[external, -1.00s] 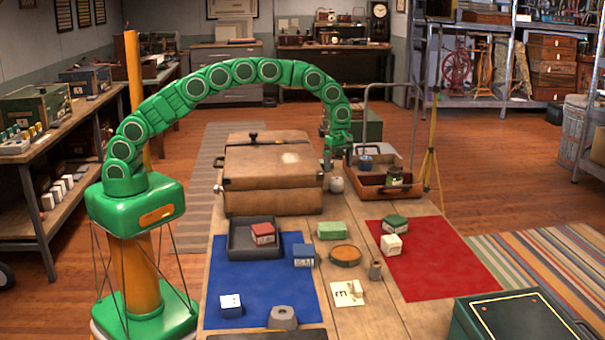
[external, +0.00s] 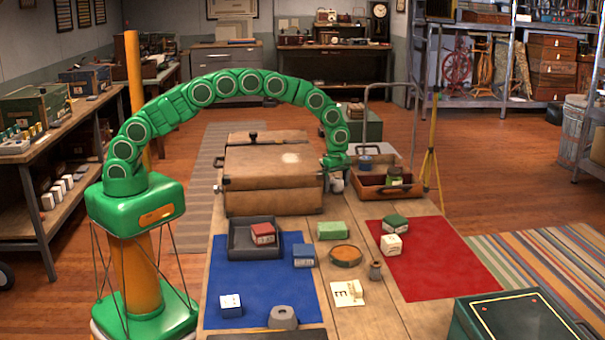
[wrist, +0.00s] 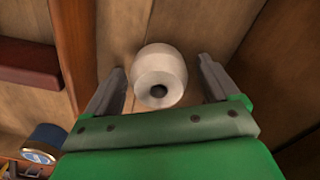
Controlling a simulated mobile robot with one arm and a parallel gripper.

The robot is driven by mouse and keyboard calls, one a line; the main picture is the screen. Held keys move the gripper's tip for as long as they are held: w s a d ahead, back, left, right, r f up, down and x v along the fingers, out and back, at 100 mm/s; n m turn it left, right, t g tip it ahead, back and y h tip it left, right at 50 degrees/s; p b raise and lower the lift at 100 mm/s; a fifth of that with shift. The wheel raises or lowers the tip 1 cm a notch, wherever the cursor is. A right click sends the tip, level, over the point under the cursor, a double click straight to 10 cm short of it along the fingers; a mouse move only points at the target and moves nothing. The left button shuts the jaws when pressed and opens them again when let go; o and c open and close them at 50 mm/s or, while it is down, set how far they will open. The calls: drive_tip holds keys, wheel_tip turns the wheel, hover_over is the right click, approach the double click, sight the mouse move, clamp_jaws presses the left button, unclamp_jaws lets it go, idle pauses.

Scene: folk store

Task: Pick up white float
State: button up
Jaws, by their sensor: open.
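The white float (wrist: 160,75) is a rounded white piece with a dark hole in its near end. In the wrist view it lies between the two spread fingers of my gripper (wrist: 160,92), with a visible gap on each side. In the external view the white float (external: 337,185) shows just below my gripper (external: 337,172), on the wooden table beside the brown case. My gripper is open and holds nothing. The fingers are mostly hidden in the external view.
The brown case (external: 272,180) stands close on the left. Blocks and mats lie toward the front.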

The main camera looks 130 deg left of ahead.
drive_tip(key=shift+f, duration=0.15)
drive_tip(key=c, duration=1.1)
drive_tip(key=shift+o, duration=0.2)
